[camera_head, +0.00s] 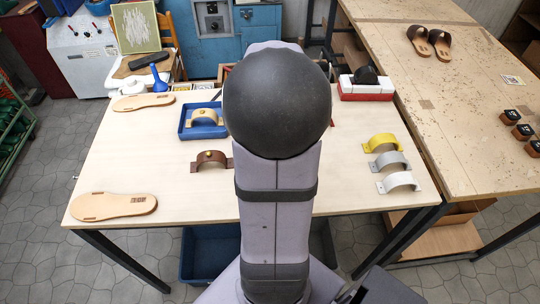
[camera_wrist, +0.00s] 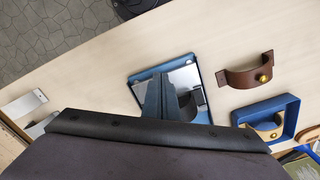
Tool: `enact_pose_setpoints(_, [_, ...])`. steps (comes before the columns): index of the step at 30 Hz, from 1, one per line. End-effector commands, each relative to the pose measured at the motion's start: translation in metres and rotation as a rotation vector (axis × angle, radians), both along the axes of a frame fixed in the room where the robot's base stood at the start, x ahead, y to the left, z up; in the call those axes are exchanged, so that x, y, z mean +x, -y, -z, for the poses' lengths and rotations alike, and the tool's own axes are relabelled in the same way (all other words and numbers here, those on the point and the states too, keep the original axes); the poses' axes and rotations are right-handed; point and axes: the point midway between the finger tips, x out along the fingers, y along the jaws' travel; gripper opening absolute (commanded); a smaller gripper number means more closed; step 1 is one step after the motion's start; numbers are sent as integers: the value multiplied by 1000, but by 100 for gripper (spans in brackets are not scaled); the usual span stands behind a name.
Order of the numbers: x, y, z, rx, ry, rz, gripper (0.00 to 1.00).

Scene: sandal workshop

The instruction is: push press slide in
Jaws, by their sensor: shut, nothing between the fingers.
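In the wrist view my gripper's dark housing fills the bottom. A blue-grey tapering shape (camera_wrist: 160,98), seemingly my shut gripper fingers, stands over a blue-framed piece (camera_wrist: 191,63) with a shiny, mirror-like inside. Whether it touches the piece I cannot tell. I cannot make out for certain which part is the press slide; the housing covers the near side of this framed piece. In the head view my own arm hides the table's middle, with the gripper and the framed piece behind it.
A brown strap (camera_head: 208,159) with a brass knob lies beside a blue tray (camera_head: 184,133) holding a tan strap (camera_head: 205,115). Yellow (camera_head: 381,142), grey (camera_head: 390,160) and white (camera_head: 398,181) straps stand at the right. A sole (camera_head: 113,206) lies at front left.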

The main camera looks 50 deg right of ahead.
Motion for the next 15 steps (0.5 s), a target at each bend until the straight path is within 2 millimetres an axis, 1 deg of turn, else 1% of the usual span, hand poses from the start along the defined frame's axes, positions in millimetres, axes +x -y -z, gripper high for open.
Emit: enact_pose_setpoints(15, [0, 0, 24, 0, 0, 0, 0])
